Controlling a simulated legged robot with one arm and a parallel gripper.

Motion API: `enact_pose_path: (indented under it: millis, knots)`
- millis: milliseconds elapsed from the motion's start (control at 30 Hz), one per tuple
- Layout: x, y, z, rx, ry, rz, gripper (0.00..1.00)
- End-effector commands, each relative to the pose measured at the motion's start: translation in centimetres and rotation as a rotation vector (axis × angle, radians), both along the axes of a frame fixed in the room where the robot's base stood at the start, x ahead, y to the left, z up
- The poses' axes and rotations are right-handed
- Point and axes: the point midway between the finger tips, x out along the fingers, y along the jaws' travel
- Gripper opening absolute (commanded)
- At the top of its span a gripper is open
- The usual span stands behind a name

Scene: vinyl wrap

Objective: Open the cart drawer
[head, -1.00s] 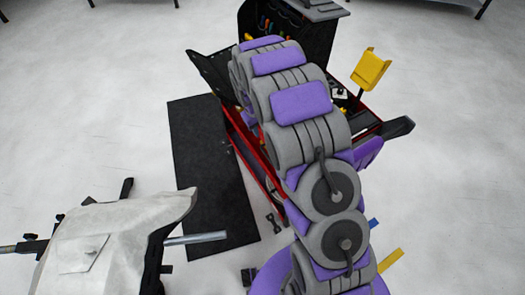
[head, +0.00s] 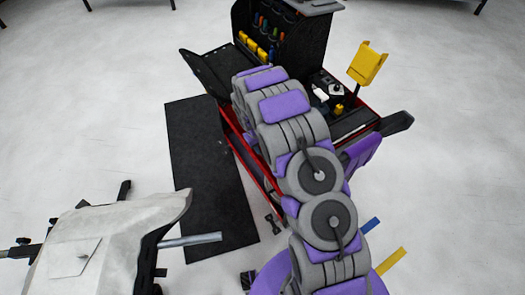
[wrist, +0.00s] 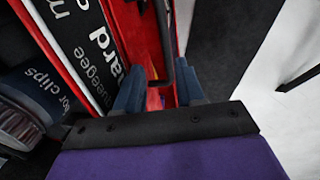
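The red and black cart (head: 356,122) stands beyond my arm in the head view. Its red side edge (head: 240,140) shows left of the arm, which covers much of the cart. In the wrist view, the cart's red side (wrist: 118,30) runs down the picture, with a dark bar-like handle (wrist: 165,45) in front of it. My gripper (wrist: 160,90) is open, with its two blue-grey fingers apart on either side of the handle's lower end. I cannot tell whether they touch it. The gripper is hidden in the head view. How far the drawer is out is unclear.
A black mat (head: 205,170) lies left of the cart. A pale covered object with a metal bar (head: 110,235) stands at the lower left. The cart carries labelled trays (wrist: 75,40) and a yellow holder (head: 368,63). Pale floor is free on the right.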

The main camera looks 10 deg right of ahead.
Motion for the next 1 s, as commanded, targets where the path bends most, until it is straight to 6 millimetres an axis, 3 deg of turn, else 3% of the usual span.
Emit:
enact_pose_path:
  millis: [100,200,500,900,1000]
  knots:
    - [0.1,0.0,-2.2,-0.004,0.001,0.003,0.38]
    - [0.2,-0.2,-3.0,-0.003,0.000,0.004,0.38]
    - [0.2,-0.9,-3.2,0.005,-0.001,0.001,0.38]
    - [0.2,-0.6,-3.2,0.000,-0.001,0.002,0.01]
    - [0.2,-0.5,-3.2,0.001,-0.002,0.002,0.00]
